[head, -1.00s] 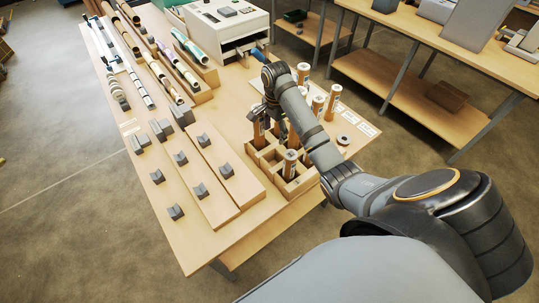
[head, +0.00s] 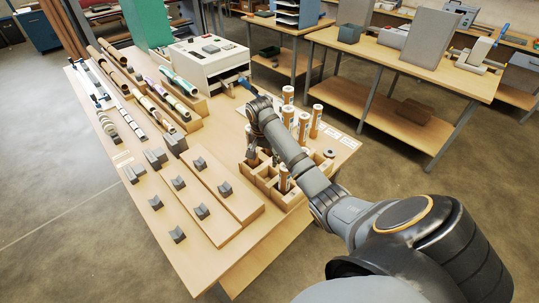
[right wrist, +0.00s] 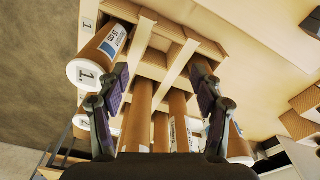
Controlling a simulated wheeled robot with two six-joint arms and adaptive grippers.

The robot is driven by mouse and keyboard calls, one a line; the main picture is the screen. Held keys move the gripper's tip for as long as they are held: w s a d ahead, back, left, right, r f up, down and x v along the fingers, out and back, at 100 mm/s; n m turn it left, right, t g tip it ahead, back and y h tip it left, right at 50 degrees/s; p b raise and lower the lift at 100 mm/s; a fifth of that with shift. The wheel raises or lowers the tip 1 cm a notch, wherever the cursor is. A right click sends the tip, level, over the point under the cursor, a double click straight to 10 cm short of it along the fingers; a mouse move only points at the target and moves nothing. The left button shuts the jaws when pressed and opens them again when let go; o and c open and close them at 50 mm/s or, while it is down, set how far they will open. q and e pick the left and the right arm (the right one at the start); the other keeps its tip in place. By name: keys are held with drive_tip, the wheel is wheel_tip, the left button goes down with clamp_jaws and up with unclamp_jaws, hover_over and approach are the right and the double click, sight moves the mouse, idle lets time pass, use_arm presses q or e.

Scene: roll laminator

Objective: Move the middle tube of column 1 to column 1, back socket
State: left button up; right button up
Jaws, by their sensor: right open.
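A wooden rack of sockets (head: 297,194) stands at the right part of the table and holds several brown tubes with white-labelled ends. One tube (head: 285,179) stands at its near side; several others, including one tube (head: 316,121), stand farther back. My right gripper (head: 257,157) is open over the rack's left side, and my forearm hides part of the rack. In the right wrist view, its fingers (right wrist: 161,76) are apart, with brown tubes (right wrist: 141,113) showing between and below them. I cannot tell which is the middle tube of column 1.
Grey V-shaped blocks (head: 178,183) stand on boards left of the rack. A white laminator (head: 208,60) and rolls in wooden holders (head: 178,82) are at the back. A grey ring (head: 329,153) lies right of the rack. Another table (head: 400,66) stands behind.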

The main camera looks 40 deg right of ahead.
drive_tip(key=s+a+f+n, duration=0.1)
drive_tip(key=s+a+f, duration=0.1)
drive_tip(key=s+a+f+n, duration=0.2)
drive_tip(key=s+f, duration=0.1)
drive_tip(key=s+a+f+n+t, duration=0.1)
drive_tip(key=s+a+f+n, duration=0.1)
drive_tip(key=f, duration=0.1)
drive_tip(key=shift+s+a+f+h, duration=0.1)
drive_tip(key=shift+s+h, duration=0.05)
drive_tip(key=shift+h, duration=0.15)
drive_tip(key=s+a+f+n, duration=0.1)
drive_tip(key=s, duration=0.1)
drive_tip(key=s+a+f+n, duration=0.1)
drive_tip(key=s+f+n, duration=0.1)
drive_tip(key=s, duration=0.1)
drive_tip(key=s+a+f+n+t+b, duration=0.1)
drive_tip(key=s+a, duration=0.1)
drive_tip(key=shift+s+f, duration=0.35)
drive_tip(key=shift+s+f+n, duration=0.25)
drive_tip(key=shift+s+n, duration=0.15)
